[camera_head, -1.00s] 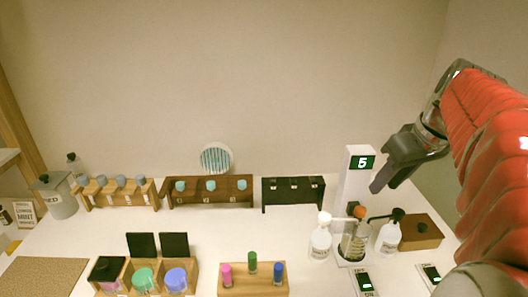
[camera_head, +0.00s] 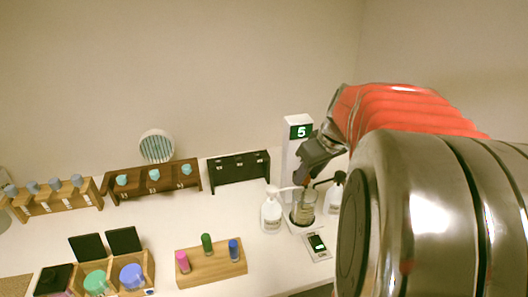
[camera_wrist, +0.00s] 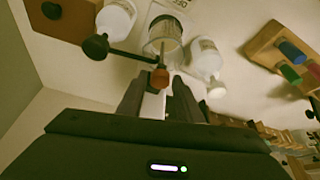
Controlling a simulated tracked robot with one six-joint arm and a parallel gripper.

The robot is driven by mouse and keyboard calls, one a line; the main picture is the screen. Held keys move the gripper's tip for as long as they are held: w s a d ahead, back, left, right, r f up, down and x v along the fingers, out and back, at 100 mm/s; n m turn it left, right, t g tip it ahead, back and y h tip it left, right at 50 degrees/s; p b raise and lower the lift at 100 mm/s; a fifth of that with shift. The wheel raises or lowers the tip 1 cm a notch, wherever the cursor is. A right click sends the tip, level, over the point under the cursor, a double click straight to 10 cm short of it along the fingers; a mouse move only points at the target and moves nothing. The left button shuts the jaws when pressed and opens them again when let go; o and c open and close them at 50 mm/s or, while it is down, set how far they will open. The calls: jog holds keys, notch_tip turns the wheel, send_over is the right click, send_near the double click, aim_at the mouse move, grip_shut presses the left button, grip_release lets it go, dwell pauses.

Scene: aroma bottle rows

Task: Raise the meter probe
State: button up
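The meter (camera_head: 291,160) is a white column with a green display reading 5. A glass beaker (camera_head: 305,208) stands at its foot. The probe, a thin rod with an orange-red knob (camera_wrist: 160,78), stands over the beaker in the wrist view; its knob is hidden behind my gripper in the head view. My gripper (camera_head: 301,183) points down close beside the column, above the beaker. In the wrist view its fingers (camera_wrist: 160,88) are apart, one on each side of the knob. I cannot tell whether they touch it.
A white pump bottle (camera_head: 271,215) stands left of the beaker. A black-topped bottle (camera_head: 335,198) stands close on its right, its spout reaching towards the beaker. A switch pad (camera_head: 317,245) lies in front. A wooden rack (camera_head: 214,268) holds coloured vials further left.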

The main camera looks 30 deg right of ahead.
grip_shut()
dwell(0.4)
